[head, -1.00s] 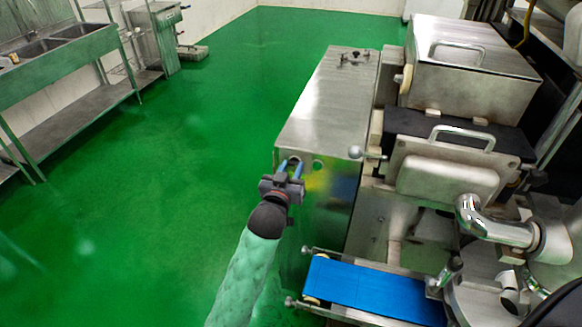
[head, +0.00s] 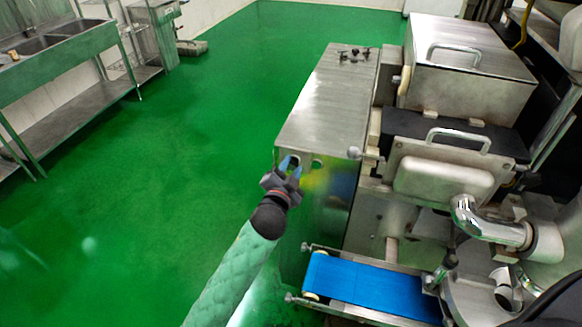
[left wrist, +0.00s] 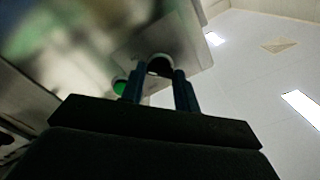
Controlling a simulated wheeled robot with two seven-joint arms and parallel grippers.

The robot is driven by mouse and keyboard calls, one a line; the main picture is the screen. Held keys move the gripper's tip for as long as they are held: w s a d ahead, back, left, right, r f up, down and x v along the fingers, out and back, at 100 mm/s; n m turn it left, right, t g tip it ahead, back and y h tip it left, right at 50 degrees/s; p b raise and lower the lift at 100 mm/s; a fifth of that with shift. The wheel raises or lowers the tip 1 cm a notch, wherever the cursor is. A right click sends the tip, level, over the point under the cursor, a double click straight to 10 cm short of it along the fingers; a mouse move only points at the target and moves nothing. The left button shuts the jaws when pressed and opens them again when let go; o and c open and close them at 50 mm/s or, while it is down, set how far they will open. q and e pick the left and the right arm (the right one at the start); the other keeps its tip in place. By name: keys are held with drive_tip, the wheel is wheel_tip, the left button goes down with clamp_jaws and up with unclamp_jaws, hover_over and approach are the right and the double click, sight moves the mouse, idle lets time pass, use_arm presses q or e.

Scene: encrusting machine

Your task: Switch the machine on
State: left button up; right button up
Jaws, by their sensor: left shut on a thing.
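The machine (head: 330,95) is a steel body with a long box-shaped housing on its left side. My left gripper (head: 289,163) is at the near end face of that housing, close under its top edge. Its blue fingers are shut on a round knob (left wrist: 159,64), which shows between the fingertips in the left wrist view. The fingers hide most of the knob in the head view, and its marking cannot be read. A round green button (left wrist: 120,86) sits beside the knob. My right gripper is out of view.
A blue conveyor belt (head: 370,287) juts out below the housing, right of my left arm. A steel lidded hopper (head: 465,65) and a shiny pipe (head: 490,225) stand to the right. A sink bench (head: 60,65) is far left. The green floor between is clear.

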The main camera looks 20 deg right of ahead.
use_arm(q)
drive_tip(key=shift+m, duration=0.4)
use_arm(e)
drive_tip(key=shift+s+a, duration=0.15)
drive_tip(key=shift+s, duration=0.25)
use_arm(q)
drive_tip(key=shift+m, duration=0.3)
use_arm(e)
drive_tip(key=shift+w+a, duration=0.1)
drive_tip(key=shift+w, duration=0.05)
use_arm(q)
drive_tip(key=o, duration=1)
drive_tip(key=shift+c, duration=0.2)
drive_tip(key=shift+s+a+f, duration=0.15)
drive_tip(key=shift+s+a, duration=0.1)
drive_tip(key=shift+s, duration=0.1)
drive_tip(key=shift+b+v, duration=1.55)
drive_tip(key=shift+v, duration=1.9)
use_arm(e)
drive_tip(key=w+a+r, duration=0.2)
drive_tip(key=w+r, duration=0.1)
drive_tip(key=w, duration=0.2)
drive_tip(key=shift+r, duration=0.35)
